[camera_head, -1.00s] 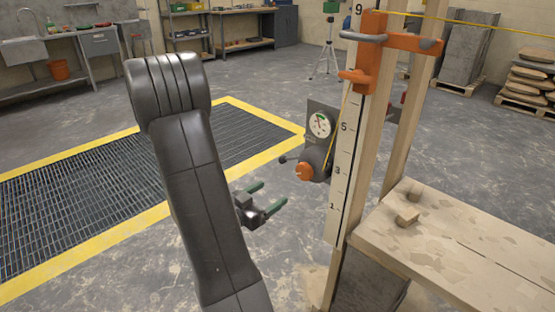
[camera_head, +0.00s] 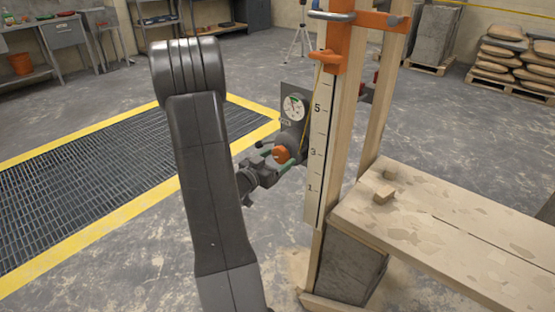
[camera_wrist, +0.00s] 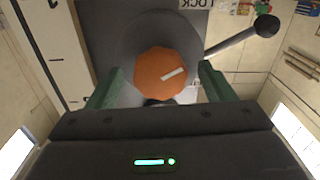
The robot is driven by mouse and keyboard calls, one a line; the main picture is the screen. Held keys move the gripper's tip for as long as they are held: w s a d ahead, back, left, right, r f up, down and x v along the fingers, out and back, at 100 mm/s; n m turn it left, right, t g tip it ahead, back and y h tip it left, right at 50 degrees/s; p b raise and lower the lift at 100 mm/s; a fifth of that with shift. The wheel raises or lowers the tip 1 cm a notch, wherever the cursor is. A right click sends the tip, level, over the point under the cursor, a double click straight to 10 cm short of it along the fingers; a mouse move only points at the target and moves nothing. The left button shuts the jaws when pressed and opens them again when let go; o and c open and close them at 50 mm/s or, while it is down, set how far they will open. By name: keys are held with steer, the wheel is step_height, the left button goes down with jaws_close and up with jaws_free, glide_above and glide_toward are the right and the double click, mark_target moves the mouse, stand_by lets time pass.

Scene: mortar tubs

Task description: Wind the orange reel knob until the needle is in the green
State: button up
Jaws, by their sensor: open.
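The orange reel knob (camera_head: 281,155) sits on the dark reel at the side of the upright post. In the wrist view the knob (camera_wrist: 150,72) is faceted, with a pale bar mark pointing right and slightly up. My gripper (camera_head: 277,161) is at the knob. In the wrist view its green fingers (camera_wrist: 162,70) are open, one on each side of the knob, with a visible gap on both sides. The round gauge (camera_head: 293,108) with a white face is above the knob; its needle is too small to read surely against the green.
A lever with a black ball end (camera_wrist: 267,25) sticks out right of the knob, beside lettering reading partly "LOCK". A numbered scale board (camera_head: 318,150) stands close to the right. A wooden bench (camera_head: 450,225) fills the right foreground.

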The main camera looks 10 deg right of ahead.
steer(key=shift+w+d, duration=0.25)
steer(key=shift+d, duration=0.1)
steer(key=shift+c, duration=0.5)
steer(key=c, duration=0.9)
steer(key=m+b, duration=0.2)
steer(key=b, duration=0.1)
steer(key=shift+f, duration=0.25)
steer(key=shift+m+b, duration=0.85)
steer(key=shift+m, duration=0.05)
steer(key=shift+a+r+m, duration=0.1)
steer(key=shift+r+m, duration=0.15)
steer(key=shift+m, duration=0.25)
steer(key=o, duration=1)
